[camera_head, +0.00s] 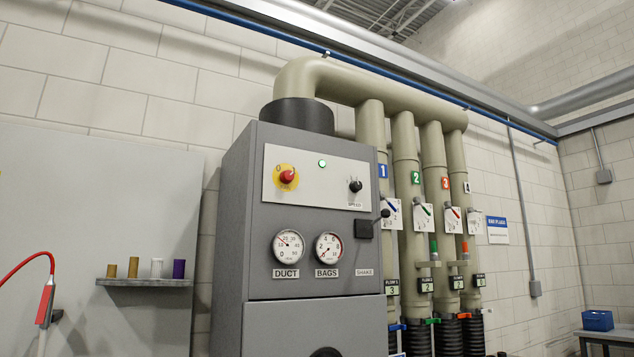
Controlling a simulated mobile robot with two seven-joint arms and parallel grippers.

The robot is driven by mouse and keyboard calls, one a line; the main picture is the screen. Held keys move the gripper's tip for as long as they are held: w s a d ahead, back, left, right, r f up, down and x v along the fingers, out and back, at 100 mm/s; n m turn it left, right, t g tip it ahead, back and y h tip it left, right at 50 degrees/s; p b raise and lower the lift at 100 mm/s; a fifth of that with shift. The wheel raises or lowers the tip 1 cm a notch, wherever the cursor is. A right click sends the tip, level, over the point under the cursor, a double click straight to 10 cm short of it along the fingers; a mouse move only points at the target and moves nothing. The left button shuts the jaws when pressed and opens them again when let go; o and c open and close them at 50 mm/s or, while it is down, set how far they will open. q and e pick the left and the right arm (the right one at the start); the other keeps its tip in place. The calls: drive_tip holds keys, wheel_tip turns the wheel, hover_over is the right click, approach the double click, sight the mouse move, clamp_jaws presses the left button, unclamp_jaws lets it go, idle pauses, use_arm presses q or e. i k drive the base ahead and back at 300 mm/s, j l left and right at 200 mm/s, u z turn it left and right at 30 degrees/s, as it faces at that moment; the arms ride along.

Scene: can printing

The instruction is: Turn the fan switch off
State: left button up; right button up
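A grey cabinet (270,190) with a light control panel (330,198) on its front stands in the middle of the head view. A red rotary switch (287,175) on a yellow plate sits at the panel's left, with small markings beside it too small to read surely. A small green lamp (322,163) is to its right. A black knob (355,186) labelled SPEED is at the panel's right. Two gauges, DUCT (288,247) and BAGS (328,248), sit below. Neither of my grippers is in view.
Several beige numbered pipes (404,150) with gate levers stand right of the cabinet. A small shelf (150,282) with several cylinders and a red-handled tool (45,305) are at the left. A blue bin (597,320) sits far right.

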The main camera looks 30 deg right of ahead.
sight(287, 176)
drive_tip(key=i+l, duration=0.15)
drive_tip(key=l, duration=0.25)
drive_tip(key=i+l+z, duration=0.1)
drive_tip(key=l, duration=0.25)
drive_tip(key=i+l+z, duration=0.1)
drive_tip(key=l, duration=0.25)
drive_tip(key=i+l, duration=0.3)
drive_tip(key=k+l+z, duration=0.05)
drive_tip(key=l, duration=0.05)
